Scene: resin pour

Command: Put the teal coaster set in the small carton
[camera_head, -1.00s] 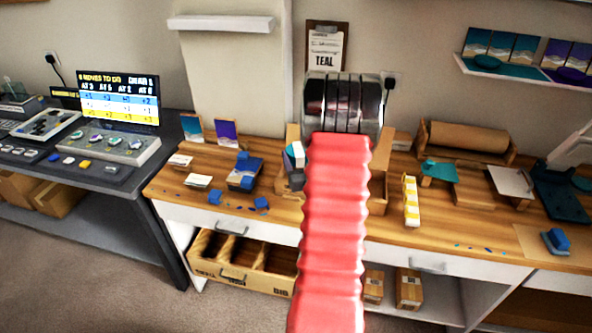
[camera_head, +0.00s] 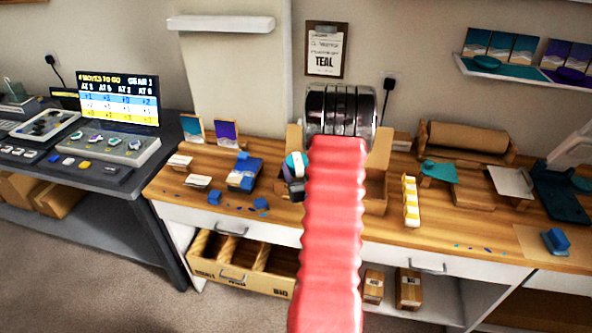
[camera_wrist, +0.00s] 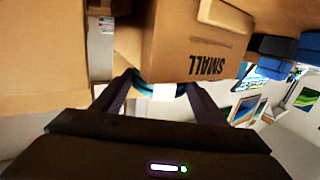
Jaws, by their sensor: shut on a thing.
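The teal coaster set (camera_head: 297,163), teal with a white band, is in my gripper (camera_head: 293,185) left of my red arm. In the wrist view my gripper (camera_wrist: 160,98) is shut on the teal coaster set (camera_wrist: 163,92), in front of a cardboard wall marked SMALL. That wall belongs to the small carton (camera_wrist: 200,50). In the head view the small carton (camera_head: 376,190) stands on the wooden bench, mostly hidden behind my arm, with raised flaps showing on both sides. I cannot tell whether the set touches the carton.
Blue blocks (camera_head: 243,175) lie left of the carton, and a yellow-and-white strip (camera_head: 410,200) lies right of it. A teal piece on a small stand (camera_head: 438,172) is further right. A clipboard reading TEAL (camera_head: 326,50) hangs on the wall.

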